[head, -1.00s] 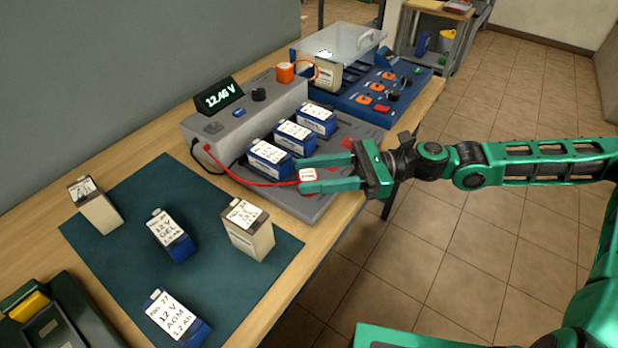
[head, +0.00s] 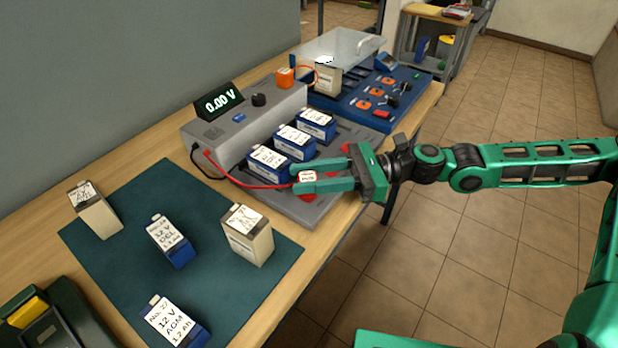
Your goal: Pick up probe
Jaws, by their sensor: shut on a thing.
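The probe (head: 307,176) is a small red and white block at the end of a red cable (head: 243,183) that runs from the grey tester (head: 240,128). My gripper (head: 310,177) is shut on the probe, one green finger on each side of it. It is over the front part of the tester's grey base, near the closest blue battery (head: 269,162). The tester's display (head: 219,103) reads 0.00 V. Whether the probe touches anything below is hard to tell.
Two more blue batteries (head: 295,141) (head: 316,123) stand in a row on the grey base (head: 309,212). Several blue and beige batteries stand on the dark green mat (head: 130,226). A blue station with a clear lid (head: 340,52) stands behind. Floor at right is free.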

